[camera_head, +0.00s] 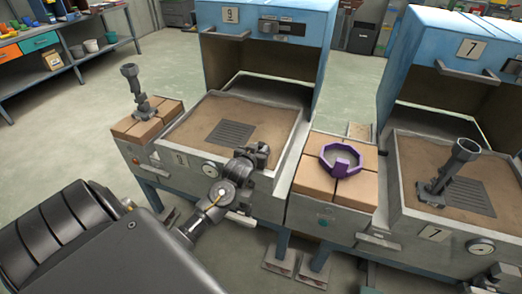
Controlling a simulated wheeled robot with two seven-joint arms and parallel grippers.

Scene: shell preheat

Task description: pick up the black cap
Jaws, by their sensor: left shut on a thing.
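Gripper and held thing are both dark, so the cap's outline is hard to make out. No other black cap shows clearly. My right gripper is not in view.
A purple ring (341,159) lies on brown blocks between the stations. A dark pipe-shaped piece (138,88) stands on blocks at the left. Another (450,165) stands in the right station's tray (410,155). The left tray's grate (230,132) is bare.

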